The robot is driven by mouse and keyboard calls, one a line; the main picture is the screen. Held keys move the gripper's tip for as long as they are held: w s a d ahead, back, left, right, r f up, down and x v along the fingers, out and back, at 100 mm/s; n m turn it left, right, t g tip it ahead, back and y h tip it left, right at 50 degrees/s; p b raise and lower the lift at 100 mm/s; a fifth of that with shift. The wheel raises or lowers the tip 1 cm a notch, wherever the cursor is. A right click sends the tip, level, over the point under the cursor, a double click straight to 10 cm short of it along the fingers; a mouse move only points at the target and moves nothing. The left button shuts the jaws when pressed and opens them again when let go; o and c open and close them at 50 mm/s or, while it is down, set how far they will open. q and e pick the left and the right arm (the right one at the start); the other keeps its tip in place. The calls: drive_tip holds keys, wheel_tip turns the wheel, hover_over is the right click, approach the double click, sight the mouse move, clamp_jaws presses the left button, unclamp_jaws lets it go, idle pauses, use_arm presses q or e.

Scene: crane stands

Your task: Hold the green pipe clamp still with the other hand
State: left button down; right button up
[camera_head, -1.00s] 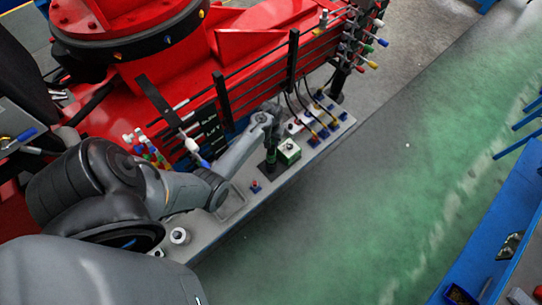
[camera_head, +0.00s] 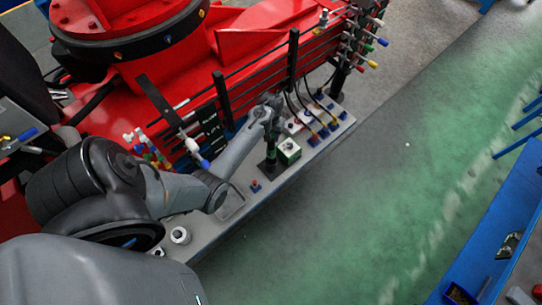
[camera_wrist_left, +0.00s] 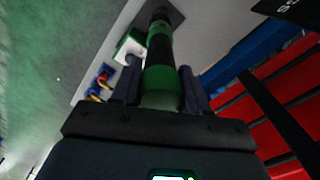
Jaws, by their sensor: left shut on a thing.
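The green pipe clamp (camera_wrist_left: 159,78) shows in the left wrist view as an upright green and black banded cylinder. Its far end meets a dark square base (camera_wrist_left: 172,14). My left gripper (camera_wrist_left: 161,92) is shut on its near end, with one finger on each side. In the head view the left gripper (camera_head: 271,108) is above the grey deck, and the clamp's dark green lower part (camera_head: 270,163) shows below it. The fingertips are too small to make out there. My right gripper is not in view.
A green and white box (camera_head: 289,152) stands close to the clamp's right. Blue and yellow connectors with black cables (camera_head: 322,128) lie beyond it. A red machine with black uprights (camera_head: 220,98) borders the deck behind. The green floor (camera_head: 370,205) at right is open.

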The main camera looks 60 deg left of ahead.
use_arm(q)
drive_tip(key=shift+r, duration=1.1)
